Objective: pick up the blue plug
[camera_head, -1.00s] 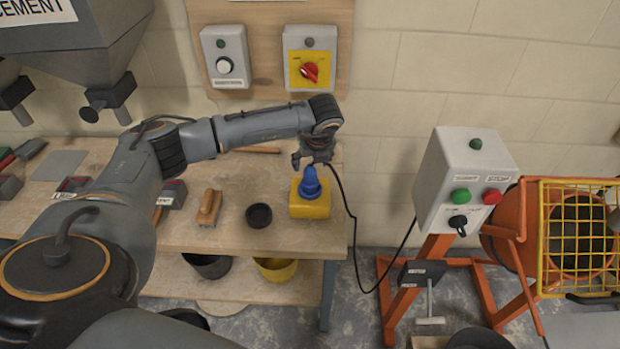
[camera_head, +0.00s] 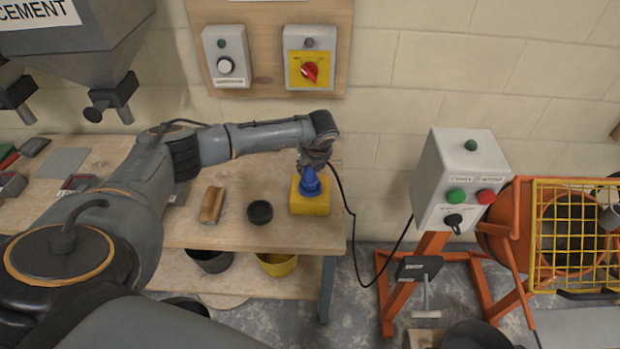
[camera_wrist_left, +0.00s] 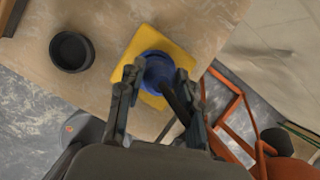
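The blue plug (camera_head: 310,184) stands upright on a yellow block (camera_head: 310,205) at the right end of the workbench. A black cable runs from it. My left gripper (camera_head: 314,164) is directly above the plug and hides its top in the head view. In the left wrist view, the two fingers (camera_wrist_left: 157,80) are apart, one on each side of the blue plug (camera_wrist_left: 157,68), with the yellow block (camera_wrist_left: 178,54) below. I see no firm contact between fingers and plug. My right gripper is in neither view.
A small black cup (camera_head: 260,212) and a wooden-handled brush (camera_head: 212,205) lie left of the yellow block on the workbench (camera_head: 285,238). The cable hangs past the bench's right edge to a grey control box (camera_head: 455,185) on an orange mixer frame. Switches hang on the wall board behind.

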